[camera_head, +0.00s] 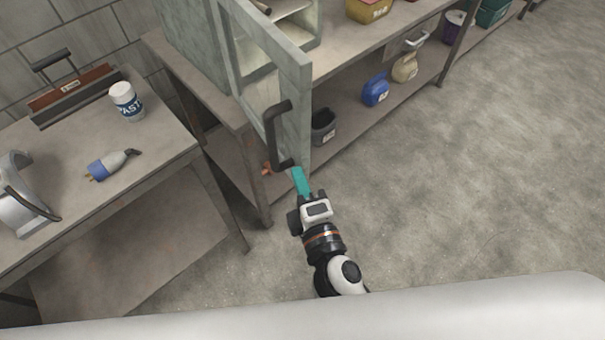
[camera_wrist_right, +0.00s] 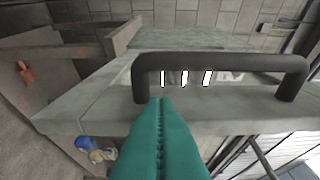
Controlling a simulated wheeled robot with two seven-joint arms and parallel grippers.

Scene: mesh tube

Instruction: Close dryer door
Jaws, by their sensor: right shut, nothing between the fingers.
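The dryer (camera_head: 190,45) is a grey-green cabinet on a bench, with an inner shelf showing. Its door (camera_head: 290,55) stands open, swung out toward me, with a black bar handle (camera_head: 272,135) on it. My right gripper (camera_head: 298,172) has teal fingers pressed together with nothing between them, close to the lower end of the handle. In the right wrist view the shut fingers (camera_wrist_right: 160,105) point at the handle (camera_wrist_right: 220,64), their tips near its left end; I cannot tell whether they touch. My left gripper is not in view.
A side table (camera_head: 165,150) at left holds a white jar (camera_head: 126,100), a blue-and-grey tool (camera_head: 110,163) and a toolbox (camera_head: 75,92). The bench's lower shelf holds a blue jug (camera_head: 375,91), a beige jug (camera_head: 405,68) and a dark bucket (camera_head: 323,127). The floor at right (camera_head: 480,190) is clear.

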